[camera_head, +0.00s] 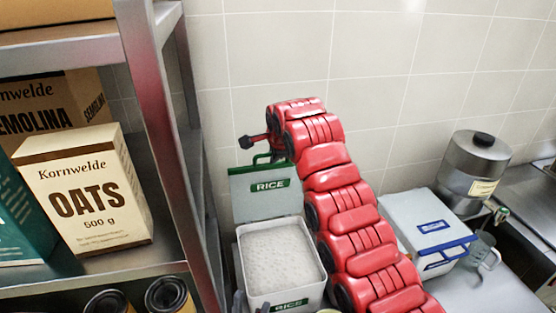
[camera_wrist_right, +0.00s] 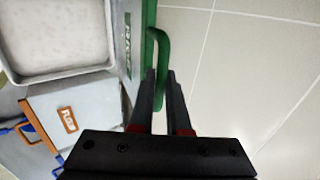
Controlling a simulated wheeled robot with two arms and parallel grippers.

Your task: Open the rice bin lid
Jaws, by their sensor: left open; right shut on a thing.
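The rice bin (camera_head: 243,272) is a white tub full of white rice, with a green RICE label on its front. Its lid (camera_head: 248,204) stands upright at the bin's back edge, its green-edged RICE label facing me, and the bin's mouth is uncovered. In the right wrist view the lid's green handle (camera_wrist_right: 162,45) passes between the fingertips of my right gripper (camera_wrist_right: 160,78), which is shut on it.
A metal shelf with an oats box (camera_head: 85,190) and cans (camera_head: 168,295) stands at left. A blue-handled bin (camera_head: 405,215), a steel canister (camera_head: 470,165) and a clear jug (camera_head: 484,251) are at right. An orange-labelled bin (camera_wrist_right: 92,108) shows in the wrist view. Tiled wall behind.

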